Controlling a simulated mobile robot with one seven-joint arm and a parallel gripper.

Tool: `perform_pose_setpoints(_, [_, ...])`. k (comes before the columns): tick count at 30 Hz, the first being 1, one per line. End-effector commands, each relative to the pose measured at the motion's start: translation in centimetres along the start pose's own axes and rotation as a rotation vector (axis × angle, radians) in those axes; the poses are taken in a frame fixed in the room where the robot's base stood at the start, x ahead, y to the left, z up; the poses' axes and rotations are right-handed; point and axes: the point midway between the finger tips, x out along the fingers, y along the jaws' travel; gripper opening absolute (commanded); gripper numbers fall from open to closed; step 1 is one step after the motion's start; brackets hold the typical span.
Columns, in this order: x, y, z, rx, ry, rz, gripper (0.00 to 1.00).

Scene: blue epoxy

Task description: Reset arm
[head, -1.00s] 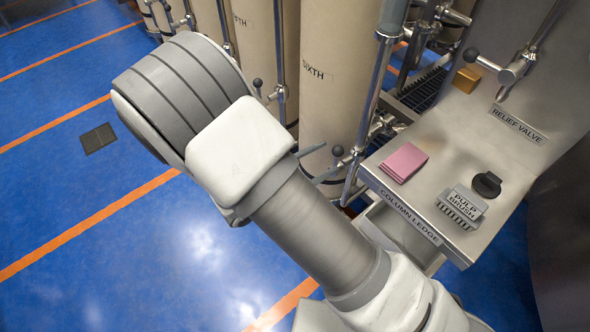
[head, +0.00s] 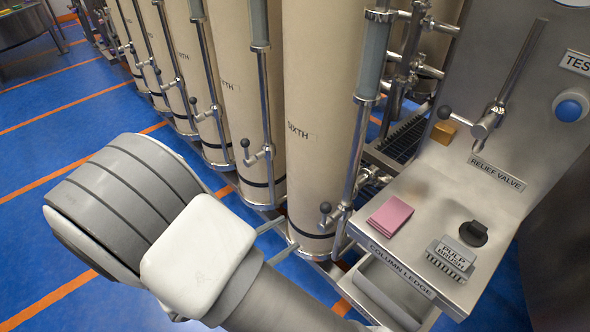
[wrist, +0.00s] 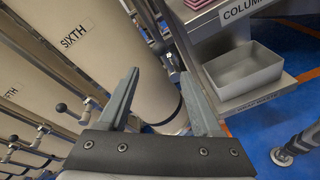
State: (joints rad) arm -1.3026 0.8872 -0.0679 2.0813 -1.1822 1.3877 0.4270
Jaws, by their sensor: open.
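My gripper (head: 289,234) shows in the head view as two grey fingertips beyond my arm's white housing, in front of the lower part of the column marked SIXTH (head: 306,170). In the wrist view the two fingers of my gripper (wrist: 159,74) stand wide apart with nothing between them. The same column (wrist: 135,65) fills the space behind them; whether the fingers touch it cannot be told. My arm is bent and reaches up from the bottom of the head view.
A steel column ledge (head: 425,198) holds a pink cloth (head: 390,215), a pulp brush (head: 452,258) and a black knob (head: 473,233). Below it is an open grey bin (wrist: 243,72). Valve levers and pipes line the columns. Blue floor (head: 60,190) is open at left.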

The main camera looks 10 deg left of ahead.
Motion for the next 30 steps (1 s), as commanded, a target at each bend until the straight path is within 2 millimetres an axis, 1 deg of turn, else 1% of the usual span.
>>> perform_pose_setpoints(5, [0.2,0.0,0.3,0.007,-0.001,-0.013,0.66])
perform_pose_setpoints(8, [1.0,0.2,1.5,0.038,-0.006,-0.072,0.66])
perform_pose_setpoints(11, [2.4,0.2,3.9,0.099,-0.013,-0.186,0.66])
perform_pose_setpoints(14, [3.9,-0.1,6.8,0.182,-0.016,-0.33,0.66])
perform_pose_setpoints(18, [5.4,-1.0,10.6,0.31,-0.011,-0.525,0.66])
perform_pose_setpoints(24, [6.7,-2.5,15.7,0.516,0.013,-0.771,0.66])
perform_pose_setpoints(30, [6.9,-3.9,20.1,0.752,0.055,-0.973,0.66])
